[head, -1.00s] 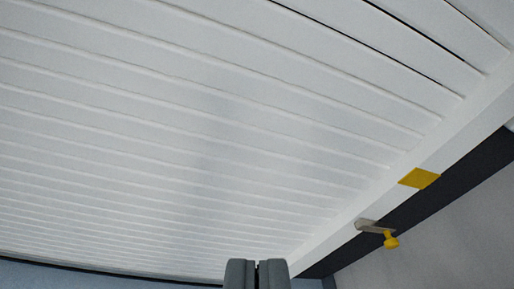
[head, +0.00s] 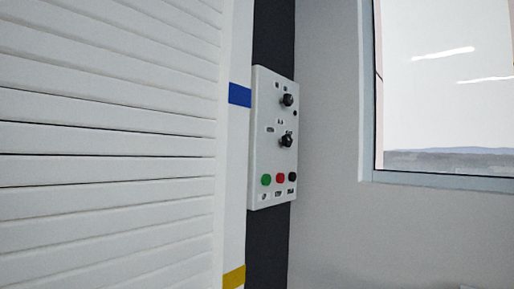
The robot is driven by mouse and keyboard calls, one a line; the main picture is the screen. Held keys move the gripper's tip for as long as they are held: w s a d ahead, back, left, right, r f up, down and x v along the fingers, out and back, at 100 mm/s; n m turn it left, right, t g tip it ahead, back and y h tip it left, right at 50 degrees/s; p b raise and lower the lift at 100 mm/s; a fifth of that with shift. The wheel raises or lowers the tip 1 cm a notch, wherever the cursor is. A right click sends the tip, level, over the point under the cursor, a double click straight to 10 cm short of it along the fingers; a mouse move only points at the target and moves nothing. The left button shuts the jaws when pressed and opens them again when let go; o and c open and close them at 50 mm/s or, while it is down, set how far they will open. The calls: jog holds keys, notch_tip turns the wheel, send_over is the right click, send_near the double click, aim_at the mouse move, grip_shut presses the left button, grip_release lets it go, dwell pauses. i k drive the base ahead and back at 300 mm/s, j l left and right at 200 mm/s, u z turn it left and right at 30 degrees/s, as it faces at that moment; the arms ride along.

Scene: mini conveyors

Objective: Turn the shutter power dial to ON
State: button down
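A light grey control panel (head: 262,135) is mounted on a dark vertical strip right of the shutter. It carries two black dials, an upper one (head: 287,100) and a lower one (head: 287,140). Below them are a green button (head: 266,180), a red button (head: 280,178) and a black button (head: 292,177). The labels are too small to read, so I cannot tell which dial is the shutter power dial or how it is set. My gripper is not in view.
The white slatted shutter (head: 110,150) fills the left side. Its frame bears a blue mark (head: 240,95) and a yellow mark (head: 234,277). A plain grey wall (head: 330,225) and a window (head: 445,90) lie to the right. The space before the panel looks clear.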

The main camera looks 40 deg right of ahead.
aim_at(288, 99)
jog(key=z, duration=1.35)
